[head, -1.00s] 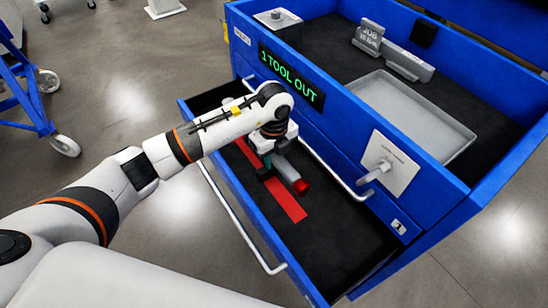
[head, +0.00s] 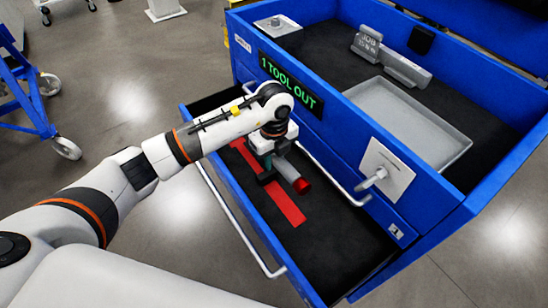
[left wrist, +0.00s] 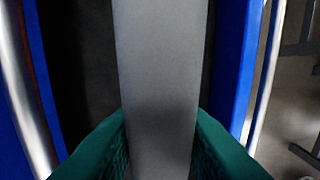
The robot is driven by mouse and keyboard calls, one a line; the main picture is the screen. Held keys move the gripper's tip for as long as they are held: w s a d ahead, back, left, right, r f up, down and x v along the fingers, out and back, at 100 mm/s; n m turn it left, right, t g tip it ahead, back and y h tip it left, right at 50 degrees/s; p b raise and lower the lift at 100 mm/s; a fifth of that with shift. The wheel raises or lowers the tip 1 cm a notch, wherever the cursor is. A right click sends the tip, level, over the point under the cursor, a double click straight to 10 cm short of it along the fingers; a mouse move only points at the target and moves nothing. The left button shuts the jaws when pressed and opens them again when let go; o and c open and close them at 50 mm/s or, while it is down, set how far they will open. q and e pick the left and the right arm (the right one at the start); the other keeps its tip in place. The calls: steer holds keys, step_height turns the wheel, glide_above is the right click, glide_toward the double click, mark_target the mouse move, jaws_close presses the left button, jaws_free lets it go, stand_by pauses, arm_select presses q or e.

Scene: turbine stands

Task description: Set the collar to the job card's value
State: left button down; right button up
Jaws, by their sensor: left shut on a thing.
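A grey, bar-shaped tool (head: 287,171) with a red end (head: 303,186) is at the open drawer (head: 340,240), above or on its black lining. I cannot tell whether it touches the lining. My left gripper (head: 267,174) points down and is shut around the tool. In the left wrist view, green finger pads (left wrist: 160,150) press on both sides of the grey bar (left wrist: 158,70). No scale or separate collar can be made out. My right gripper is not in view.
A red strip (head: 290,210) lies along the drawer lining. A lit display (head: 290,83) on the blue cabinet reads "1 TOOL OUT". A grey tray (head: 455,152) sits on the cabinet top. A white plate with a peg (head: 385,170) is on the cabinet front. A blue cart (head: 30,105) stands at left.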

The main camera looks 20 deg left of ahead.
arm_select(q)
steer(key=shift+r+p, duration=2.75)
steer(key=shift+r, duration=1.3)
